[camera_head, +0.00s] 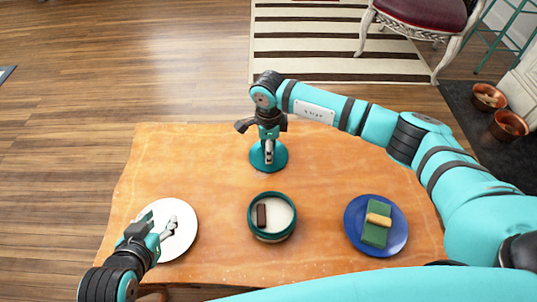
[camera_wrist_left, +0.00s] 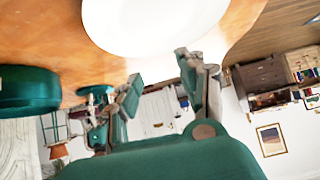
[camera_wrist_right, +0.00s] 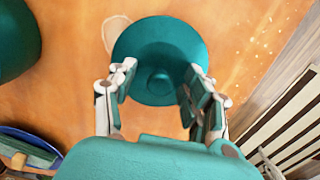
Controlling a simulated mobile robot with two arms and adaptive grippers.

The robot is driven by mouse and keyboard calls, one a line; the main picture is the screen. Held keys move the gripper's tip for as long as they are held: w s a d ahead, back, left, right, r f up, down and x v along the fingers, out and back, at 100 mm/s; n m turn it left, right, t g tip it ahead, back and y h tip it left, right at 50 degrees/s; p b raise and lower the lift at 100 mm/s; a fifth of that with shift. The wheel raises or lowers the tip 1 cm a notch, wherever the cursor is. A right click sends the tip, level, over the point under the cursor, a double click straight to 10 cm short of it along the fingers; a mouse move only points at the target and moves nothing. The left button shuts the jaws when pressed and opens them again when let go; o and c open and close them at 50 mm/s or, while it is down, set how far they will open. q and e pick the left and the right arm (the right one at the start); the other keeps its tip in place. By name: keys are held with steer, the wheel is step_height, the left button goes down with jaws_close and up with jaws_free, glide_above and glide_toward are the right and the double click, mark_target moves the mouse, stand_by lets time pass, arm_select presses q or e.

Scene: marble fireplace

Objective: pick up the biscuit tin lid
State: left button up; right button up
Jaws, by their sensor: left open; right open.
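The biscuit tin lid (camera_head: 279,153) is a round teal disc lying flat on the table behind the tin. In the right wrist view the lid (camera_wrist_right: 160,38) shows a central knob. My right gripper (camera_head: 268,154) is over the lid, pointing down. Its open fingers (camera_wrist_right: 158,86) appear on either side of the knob, with nothing held; I cannot tell whether they touch the lid. The biscuit tin (camera_head: 289,230) stands open, with a dark brown bar inside. My left gripper (camera_head: 158,232) is open and empty at the white plate (camera_head: 184,240).
A blue plate (camera_head: 398,238) with a green block (camera_head: 374,235) and a tan piece (camera_head: 378,219) is at the right. The orange-brown table (camera_head: 190,160) has free room at the back left. A striped rug and a chair (camera_head: 425,15) lie beyond it.

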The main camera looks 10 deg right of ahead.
jaws_close()
steer(key=shift+r, duration=0.1)
stand_by(0.3)
